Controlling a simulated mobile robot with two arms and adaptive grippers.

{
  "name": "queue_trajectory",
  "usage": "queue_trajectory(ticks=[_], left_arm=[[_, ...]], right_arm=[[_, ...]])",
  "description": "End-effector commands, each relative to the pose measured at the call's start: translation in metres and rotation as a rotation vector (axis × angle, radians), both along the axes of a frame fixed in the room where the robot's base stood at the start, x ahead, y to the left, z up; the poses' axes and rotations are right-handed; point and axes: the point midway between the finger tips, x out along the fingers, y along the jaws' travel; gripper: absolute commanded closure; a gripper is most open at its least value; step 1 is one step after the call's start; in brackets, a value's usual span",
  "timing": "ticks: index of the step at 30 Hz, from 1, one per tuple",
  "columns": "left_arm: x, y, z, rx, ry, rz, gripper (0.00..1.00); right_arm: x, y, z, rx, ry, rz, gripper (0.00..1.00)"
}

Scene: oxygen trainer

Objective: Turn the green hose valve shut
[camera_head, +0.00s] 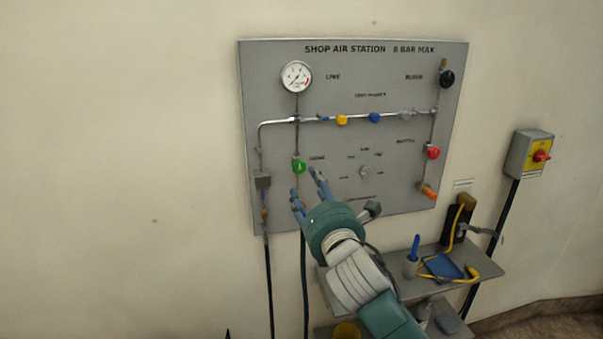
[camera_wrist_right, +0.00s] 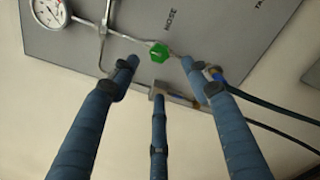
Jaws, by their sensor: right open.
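The green hose valve (camera_head: 299,167) is a small round knob on the left part of the grey panel, beside the word HOSE. It also shows in the right wrist view (camera_wrist_right: 159,52), near the top centre. My right gripper (camera_head: 306,184) is open and empty, just below and to the right of the green valve in the head view. In the right wrist view its blue fingers (camera_wrist_right: 160,78) are spread, with the valve between and beyond the two upper tips. I cannot tell that any finger touches it. My left gripper is not in view.
The grey panel (camera_head: 330,210) also carries a gauge (camera_head: 297,76), a yellow knob (camera_head: 342,120), a blue knob (camera_head: 375,118), a red knob (camera_head: 433,153) and a black knob (camera_head: 446,79). A shelf (camera_head: 485,262) with tools stands at lower right. A switch box (camera_head: 530,153) is on the wall.

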Motion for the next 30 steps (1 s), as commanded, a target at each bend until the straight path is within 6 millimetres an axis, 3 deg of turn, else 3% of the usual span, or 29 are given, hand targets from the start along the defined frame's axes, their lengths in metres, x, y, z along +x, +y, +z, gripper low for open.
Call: queue_trajectory(ticks=[15, 21, 30], left_arm=[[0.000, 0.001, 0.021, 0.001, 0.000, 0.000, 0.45], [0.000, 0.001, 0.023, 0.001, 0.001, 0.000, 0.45], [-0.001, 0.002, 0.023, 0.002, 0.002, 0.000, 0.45]], right_arm=[[0.085, 0.020, 0.002, 0.006, 0.002, -0.001, 0.53], [0.098, 0.023, 0.000, 0.006, 0.002, 0.001, 0.53], [0.099, 0.023, 0.000, 0.006, 0.001, 0.001, 0.53]])
